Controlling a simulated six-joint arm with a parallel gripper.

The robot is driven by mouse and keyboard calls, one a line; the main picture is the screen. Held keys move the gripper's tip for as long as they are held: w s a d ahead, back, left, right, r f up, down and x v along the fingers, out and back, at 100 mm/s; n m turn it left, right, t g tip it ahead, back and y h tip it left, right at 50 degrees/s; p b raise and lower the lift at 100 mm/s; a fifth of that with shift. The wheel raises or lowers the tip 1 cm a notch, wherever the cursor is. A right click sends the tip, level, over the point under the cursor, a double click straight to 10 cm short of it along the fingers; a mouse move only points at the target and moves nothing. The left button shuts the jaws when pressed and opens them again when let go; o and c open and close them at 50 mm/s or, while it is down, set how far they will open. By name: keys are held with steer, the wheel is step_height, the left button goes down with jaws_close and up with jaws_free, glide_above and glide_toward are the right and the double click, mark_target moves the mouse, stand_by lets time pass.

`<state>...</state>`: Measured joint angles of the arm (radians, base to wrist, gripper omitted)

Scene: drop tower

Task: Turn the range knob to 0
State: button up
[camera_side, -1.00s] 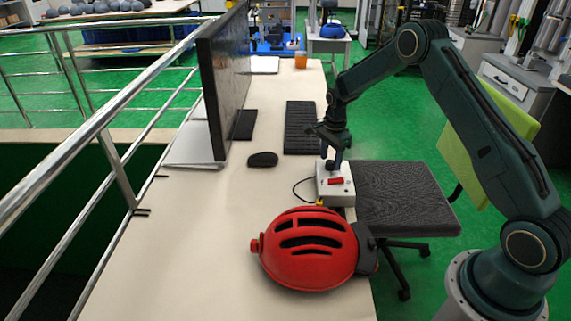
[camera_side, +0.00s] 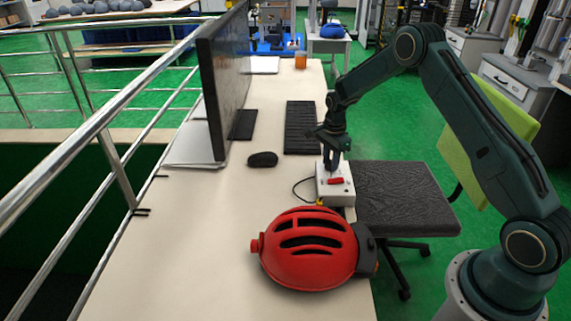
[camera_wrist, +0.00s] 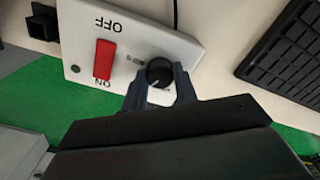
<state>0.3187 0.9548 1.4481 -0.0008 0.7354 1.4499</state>
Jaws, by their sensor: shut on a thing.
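The white control box (camera_side: 341,193) stands at the right edge of the table in the side view, and also fills the upper left of the wrist view (camera_wrist: 135,35). The black round range knob (camera_wrist: 159,72) is on its face, with a light pointer line toward its lower left. The scale marks are too small to read. My gripper (camera_wrist: 160,85) is shut on the knob, one finger on each side. In the side view my gripper (camera_side: 333,163) is above the box and hides the knob. A red switch (camera_wrist: 104,59) sits between the OFF and ON labels.
A red helmet-like object (camera_side: 308,248) lies in front of the box. A black keyboard (camera_side: 301,127), a mouse (camera_side: 263,159) and a monitor (camera_side: 222,85) are on the table (camera_side: 190,235). A grey chair (camera_side: 405,195) stands right of the table.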

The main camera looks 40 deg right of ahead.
steer(key=n, duration=0.5)
steer(key=shift+n, duration=0.3)
steer(key=n, duration=1.2)
steer(key=shift+n, duration=0.3)
steer(key=n, duration=0.5)
steer(key=shift+n, duration=0.3)
steer(key=o, duration=1)
